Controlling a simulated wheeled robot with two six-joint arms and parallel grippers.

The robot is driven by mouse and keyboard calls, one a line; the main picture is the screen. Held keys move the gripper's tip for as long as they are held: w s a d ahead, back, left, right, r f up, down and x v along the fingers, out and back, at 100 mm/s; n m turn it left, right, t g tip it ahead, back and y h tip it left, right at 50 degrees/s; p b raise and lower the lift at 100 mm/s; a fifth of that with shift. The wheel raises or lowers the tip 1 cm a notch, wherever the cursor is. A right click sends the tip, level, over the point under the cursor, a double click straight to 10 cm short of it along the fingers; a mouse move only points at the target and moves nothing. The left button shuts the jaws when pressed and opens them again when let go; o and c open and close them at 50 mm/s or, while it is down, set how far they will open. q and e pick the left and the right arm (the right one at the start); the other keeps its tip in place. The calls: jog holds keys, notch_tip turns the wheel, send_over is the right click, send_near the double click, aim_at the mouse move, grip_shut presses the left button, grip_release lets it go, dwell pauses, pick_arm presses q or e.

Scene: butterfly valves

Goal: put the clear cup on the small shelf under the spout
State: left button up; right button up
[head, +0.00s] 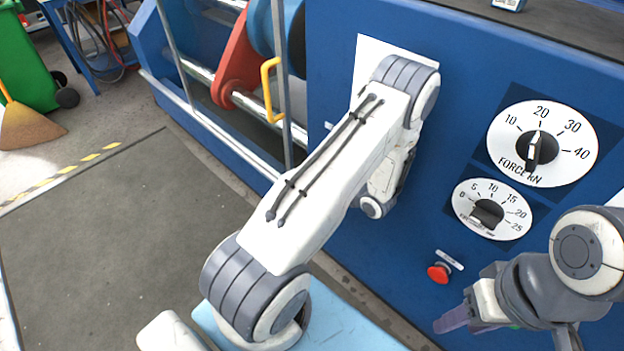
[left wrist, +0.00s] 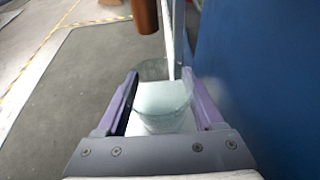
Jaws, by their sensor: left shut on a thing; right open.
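The clear cup (left wrist: 162,100) stands between the two purple fingers of my left gripper (left wrist: 162,88) in the left wrist view, and the gripper is shut on it. A pale surface shows through and below the cup; I cannot tell whether it is the small shelf or whether the cup touches it. A brown cylinder (left wrist: 145,14) hangs beyond the cup, and I cannot tell whether it is the spout. In the head view my left arm hides the left gripper and cup. My right gripper (head: 453,319) is open and empty at the lower right.
A blue panel (head: 430,200) carries two dials (head: 541,143) (head: 492,209) and a red button (head: 438,272), close to my right gripper. A machine frame with a yellow handle (head: 268,90) is behind my left arm. The grey floor (head: 90,240) at the left is clear.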

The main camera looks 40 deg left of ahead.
pick_arm(q)
jog(key=shift+f, duration=0.2)
jog(key=o, duration=1.1)
jog(key=shift+r, duration=0.1)
jog(key=shift+r, duration=0.15)
jog(key=w+p+v, duration=0.1)
jog(key=p+v, duration=0.1)
jog(key=v, duration=0.9)
jog(key=s+d+r+n+h, duration=0.4)
jog(key=s+d+r, duration=0.2)
jog(key=s+d, duration=0.1)
jog(key=s+d+r+n+h, duration=0.4)
jog(key=s+d+r+h, duration=0.1)
jog(key=d, duration=0.4)
jog(key=s+d+r+n+g+h, duration=0.1)
jog(key=s+d+r+n+h, duration=0.2)
jog(key=s+d+r+h, duration=0.2)
jog(key=shift+s+d+r+n, duration=0.15)
jog(key=shift+s+d+r, duration=0.2)
jog(key=shift+s+d, duration=0.25)
jog(key=shift+s+d+r+n, duration=0.1)
jog(key=shift+s+d+r, duration=0.3)
jog(key=shift+s, duration=0.45)
jog(key=shift+s+d+r+n, duration=0.15)
jog(key=shift+s+d+r, duration=0.25)
jog(key=shift+s, duration=0.3)
